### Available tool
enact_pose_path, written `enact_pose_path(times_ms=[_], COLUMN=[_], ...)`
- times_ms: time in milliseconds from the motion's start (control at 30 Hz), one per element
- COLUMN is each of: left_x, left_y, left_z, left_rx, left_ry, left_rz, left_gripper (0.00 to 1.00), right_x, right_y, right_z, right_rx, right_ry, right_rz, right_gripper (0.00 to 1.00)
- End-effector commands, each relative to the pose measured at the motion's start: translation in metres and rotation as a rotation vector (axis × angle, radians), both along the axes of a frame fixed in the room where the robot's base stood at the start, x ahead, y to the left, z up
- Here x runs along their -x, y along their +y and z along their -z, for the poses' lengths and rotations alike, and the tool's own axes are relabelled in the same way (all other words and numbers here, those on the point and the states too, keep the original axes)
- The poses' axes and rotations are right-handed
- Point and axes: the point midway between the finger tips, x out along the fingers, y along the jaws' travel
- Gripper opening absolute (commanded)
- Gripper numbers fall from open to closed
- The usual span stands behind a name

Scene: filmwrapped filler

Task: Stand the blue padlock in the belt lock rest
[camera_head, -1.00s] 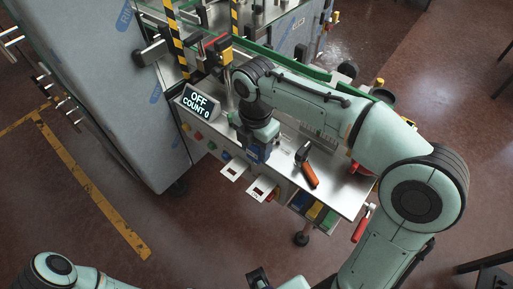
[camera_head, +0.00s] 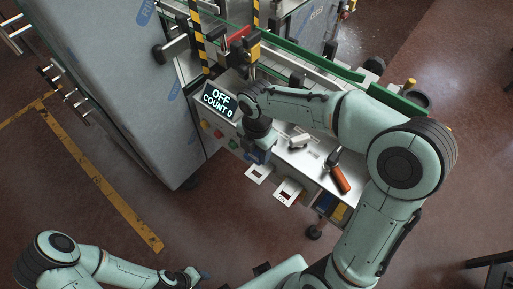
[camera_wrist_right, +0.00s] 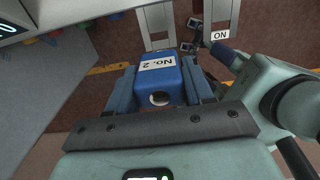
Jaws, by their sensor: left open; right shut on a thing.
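The blue padlock (camera_wrist_right: 160,80), labelled "No. 2", is held between the blue fingers of my right gripper (camera_wrist_right: 161,92) in the right wrist view. In the head view my right gripper (camera_head: 257,154) is at the panel's front edge, just above two white slotted brackets, a left one (camera_head: 258,173) and a right one (camera_head: 288,191). They also show beyond the padlock in the wrist view, apart from it. I cannot read which is the belt lock rest. My left gripper (camera_head: 197,275) is open and empty at the bottom of the head view, away from the panel.
A display (camera_head: 219,101) reads "OFF COUNT 0". An orange-handled tool (camera_head: 340,178) and a small pale object (camera_head: 298,141) lie on the steel top. A tall grey cabinet (camera_head: 110,80) stands left of the panel. Floor in front is clear.

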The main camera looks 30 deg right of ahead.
Motion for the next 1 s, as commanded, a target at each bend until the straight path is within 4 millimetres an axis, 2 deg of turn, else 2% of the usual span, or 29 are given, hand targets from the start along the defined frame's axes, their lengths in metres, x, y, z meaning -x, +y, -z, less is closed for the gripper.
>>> enact_pose_path(times_ms=[1000], left_x=[0.025], left_y=[0.0], left_z=[0.038], left_rx=[0.0], left_ry=[0.028], left_rz=[0.0], left_gripper=[0.43], right_x=[0.0], right_y=[0.0], right_z=[0.057], right_rx=[0.0], right_ry=[0.001], right_rz=[0.001], right_gripper=[0.16])
